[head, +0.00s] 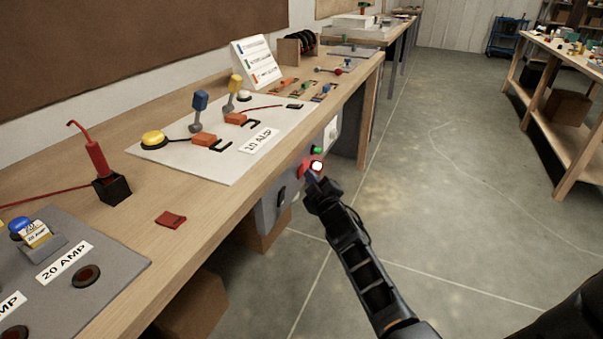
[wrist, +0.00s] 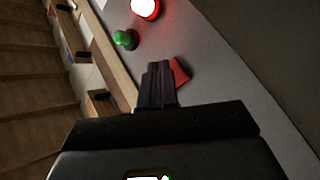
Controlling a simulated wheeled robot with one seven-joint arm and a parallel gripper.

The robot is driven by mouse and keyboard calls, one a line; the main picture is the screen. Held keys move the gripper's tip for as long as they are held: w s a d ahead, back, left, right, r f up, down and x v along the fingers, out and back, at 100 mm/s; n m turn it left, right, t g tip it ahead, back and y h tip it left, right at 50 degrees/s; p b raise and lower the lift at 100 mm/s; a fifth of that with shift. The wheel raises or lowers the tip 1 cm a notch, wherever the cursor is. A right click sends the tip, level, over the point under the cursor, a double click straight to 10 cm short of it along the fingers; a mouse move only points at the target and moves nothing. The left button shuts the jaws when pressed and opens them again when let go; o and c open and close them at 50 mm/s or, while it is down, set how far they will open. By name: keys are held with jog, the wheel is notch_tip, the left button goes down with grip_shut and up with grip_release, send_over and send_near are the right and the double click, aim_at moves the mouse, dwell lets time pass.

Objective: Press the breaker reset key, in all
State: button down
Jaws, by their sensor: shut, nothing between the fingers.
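My gripper (head: 316,181) is shut and empty, in front of the grey panel (head: 270,208) on the bench's front side. In the wrist view the shut fingertips (wrist: 162,72) overlap a red part (wrist: 181,73) on the panel. This red part may be the breaker reset key; the fingers hide some of it, and I cannot tell whether they touch it. A green button (wrist: 124,38) and a glowing red lamp (wrist: 146,8) sit near it on the panel. In the head view the green button (head: 316,150) and glowing lamp (head: 317,166) show just beyond my fingertips.
The wooden bench top (head: 185,190) carries a white board (head: 215,165) with levers, a yellow button (head: 153,139) and a 10 AMP label. A grey 20 AMP board (head: 110,255) lies nearer. The floor (head: 430,190) to the right is clear up to another bench.

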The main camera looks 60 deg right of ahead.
jog(key=shift+w+b, duration=0.35)
dwell(0.6)
jog(key=shift+s, duration=0.1)
jog(key=shift+s+p, duration=0.7)
jog(key=shift+p, duration=0.15)
jog(key=s+p, duration=0.4)
jog(key=s, duration=0.1)
jog(key=shift+d, duration=0.2)
